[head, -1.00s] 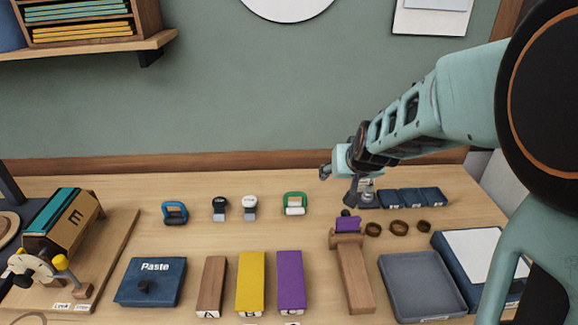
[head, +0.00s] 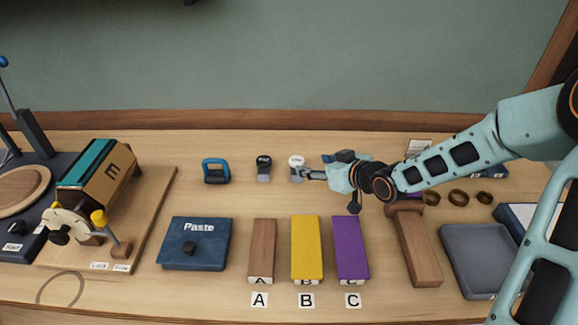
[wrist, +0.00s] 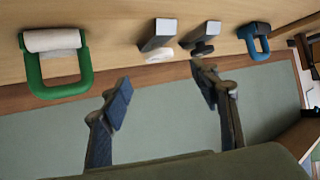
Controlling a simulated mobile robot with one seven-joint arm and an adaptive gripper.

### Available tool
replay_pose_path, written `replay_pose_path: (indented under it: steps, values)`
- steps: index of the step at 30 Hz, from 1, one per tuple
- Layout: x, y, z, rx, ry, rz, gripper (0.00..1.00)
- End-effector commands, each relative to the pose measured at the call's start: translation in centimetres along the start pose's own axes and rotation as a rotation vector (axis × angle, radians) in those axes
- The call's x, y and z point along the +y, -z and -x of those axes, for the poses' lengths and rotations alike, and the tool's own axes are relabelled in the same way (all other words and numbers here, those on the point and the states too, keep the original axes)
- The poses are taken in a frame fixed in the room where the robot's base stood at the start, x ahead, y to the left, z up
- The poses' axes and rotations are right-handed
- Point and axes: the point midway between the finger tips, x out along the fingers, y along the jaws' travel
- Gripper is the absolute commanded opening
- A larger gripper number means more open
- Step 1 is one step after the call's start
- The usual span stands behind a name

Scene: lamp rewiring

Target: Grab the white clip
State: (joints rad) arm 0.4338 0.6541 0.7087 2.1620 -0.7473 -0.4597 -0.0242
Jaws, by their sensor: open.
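The white clip (head: 297,163) stands near the back of the table, with a round white top and a grey lower part. In the wrist view the white clip (wrist: 158,54) is beyond the fingertips, roughly in line with the gap between them. My gripper (head: 322,168) is just right of the clip in the head view, its near finger close to it; I cannot tell whether they touch. The wrist view shows my gripper (wrist: 160,82) open with nothing between its fingers.
A similar black clip (head: 263,165) stands left of the white one, with a blue clamp (head: 216,171) further left. A green clamp (wrist: 57,78) shows in the wrist view. Blocks A, B and C (head: 351,246) and the Paste box (head: 181,250) stand in front.

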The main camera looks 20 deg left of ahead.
Motion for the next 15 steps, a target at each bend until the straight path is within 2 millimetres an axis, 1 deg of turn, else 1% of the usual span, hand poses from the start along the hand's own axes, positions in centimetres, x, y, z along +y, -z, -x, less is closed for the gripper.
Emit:
replay_pose_path:
  steps: [4,9,12,15]
  values:
    - [-0.3,0.2,-1.4,0.016,0.014,0.001,0.56]
    - [-0.4,0.2,-4.0,0.015,0.013,0.0,0.56]
    - [-0.3,0.2,-5.0,0.014,0.012,0.001,0.56]
    - [-0.3,0.2,-5.6,0.013,0.011,0.001,0.56]
